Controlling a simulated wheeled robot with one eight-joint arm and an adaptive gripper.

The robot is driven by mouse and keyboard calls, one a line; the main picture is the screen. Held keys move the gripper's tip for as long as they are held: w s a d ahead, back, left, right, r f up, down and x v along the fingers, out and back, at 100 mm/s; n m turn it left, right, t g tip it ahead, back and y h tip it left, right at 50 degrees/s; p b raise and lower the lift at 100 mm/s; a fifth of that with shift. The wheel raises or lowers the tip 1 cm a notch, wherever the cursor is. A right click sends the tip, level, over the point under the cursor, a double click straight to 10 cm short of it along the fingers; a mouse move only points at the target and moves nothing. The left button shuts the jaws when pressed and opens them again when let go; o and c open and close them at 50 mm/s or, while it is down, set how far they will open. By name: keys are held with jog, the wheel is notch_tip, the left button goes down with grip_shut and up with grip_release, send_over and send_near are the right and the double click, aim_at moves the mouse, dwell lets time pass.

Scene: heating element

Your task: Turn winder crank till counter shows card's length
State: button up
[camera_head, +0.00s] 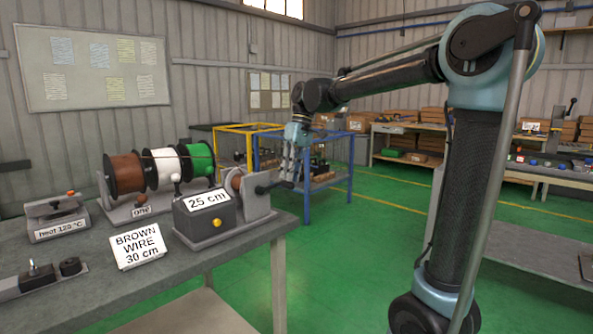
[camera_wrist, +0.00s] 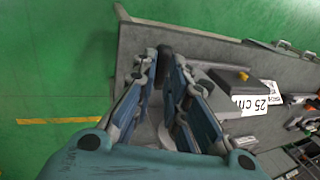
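The counter (camera_head: 207,200) is a grey box with a yellow button and reads 25 cm; its label also shows in the wrist view (camera_wrist: 258,104). The card (camera_head: 138,247) reads BROWN WIRE 30 cm and leans on the bench in front of it. The winder (camera_head: 256,196) stands right of the counter, with its crank on the right side. My gripper (camera_head: 289,176) is at the crank, beyond the bench's right end. In the wrist view, its fingertips (camera_wrist: 165,62) close on the dark crank handle (camera_wrist: 165,52). The fingers partly hide the crank arm.
Brown (camera_head: 125,174), white (camera_head: 160,168) and green (camera_head: 196,160) wire spools sit on a rack behind the counter. A heater labelled 125 °C (camera_head: 58,220) is at the left. A small tool (camera_head: 38,277) lies at front left.

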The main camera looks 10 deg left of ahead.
jog(key=o, duration=0.3)
jog(key=shift+a, duration=0.15)
jog(key=v, duration=1.2)
